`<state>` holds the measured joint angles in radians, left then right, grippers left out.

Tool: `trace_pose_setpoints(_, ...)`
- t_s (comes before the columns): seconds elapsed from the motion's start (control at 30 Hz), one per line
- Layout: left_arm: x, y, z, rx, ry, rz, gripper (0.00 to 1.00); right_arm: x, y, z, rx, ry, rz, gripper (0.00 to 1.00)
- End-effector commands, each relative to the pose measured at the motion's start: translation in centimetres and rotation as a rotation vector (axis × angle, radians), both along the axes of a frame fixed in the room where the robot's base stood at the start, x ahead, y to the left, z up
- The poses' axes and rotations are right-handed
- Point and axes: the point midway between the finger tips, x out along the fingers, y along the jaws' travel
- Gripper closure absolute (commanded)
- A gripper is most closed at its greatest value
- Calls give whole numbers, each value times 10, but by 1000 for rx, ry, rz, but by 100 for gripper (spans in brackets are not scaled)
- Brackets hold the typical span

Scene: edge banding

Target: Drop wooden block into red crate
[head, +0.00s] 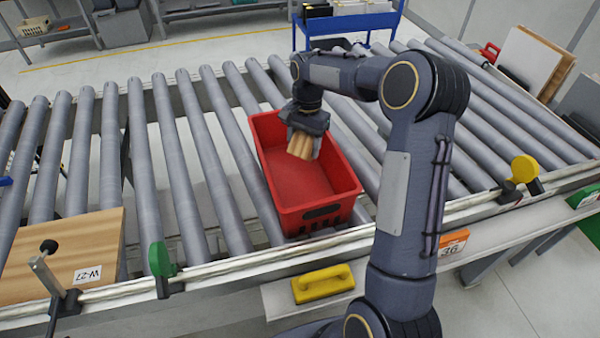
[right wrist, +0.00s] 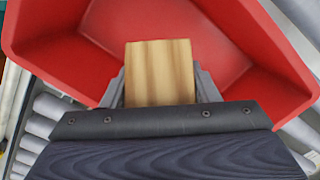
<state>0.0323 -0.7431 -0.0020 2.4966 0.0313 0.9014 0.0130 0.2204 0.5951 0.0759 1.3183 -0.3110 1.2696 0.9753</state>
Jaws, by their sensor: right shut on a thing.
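A red crate (head: 315,191) stands on the roller conveyor in the middle of the head view. No other thing shows inside it. My right gripper (head: 303,143) is over the far part of the crate, pointing down, and is shut on a light wooden block (head: 301,147). In the right wrist view the wooden block (right wrist: 160,72) sits between the two grey fingers, with the red crate floor (right wrist: 172,30) behind it. I cannot tell how far the block is above the floor. My left gripper is not in view.
A wooden panel (head: 75,246) labelled W-27 lies on the rollers at the left. A yellow handled tool (head: 322,284) lies on the front ledge. A green clamp (head: 160,262) and a yellow knob (head: 524,169) stand on the front rail.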

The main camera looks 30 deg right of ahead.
Motion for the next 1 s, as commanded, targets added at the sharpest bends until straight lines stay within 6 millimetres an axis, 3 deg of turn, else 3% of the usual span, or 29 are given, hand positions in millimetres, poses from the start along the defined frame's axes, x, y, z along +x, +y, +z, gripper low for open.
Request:
trace_pose_setpoints(0.2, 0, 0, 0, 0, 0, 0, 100, 0, 0, -14, 1, -1, 1, 71)
trace_pose_setpoints(0.5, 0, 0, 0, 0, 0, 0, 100, 0, 0, -15, 0, -2, 1, 71)
trace_pose_setpoints(0.53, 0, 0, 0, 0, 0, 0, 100, 0, 0, -15, 0, -2, 1, 42)
trace_pose_setpoints(0.7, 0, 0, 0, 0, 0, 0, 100, 0, 0, -15, 0, -1, 1, 20)
trace_pose_setpoints(1.0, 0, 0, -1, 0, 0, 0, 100, 1, 0, -14, 0, -1, 1, 20)
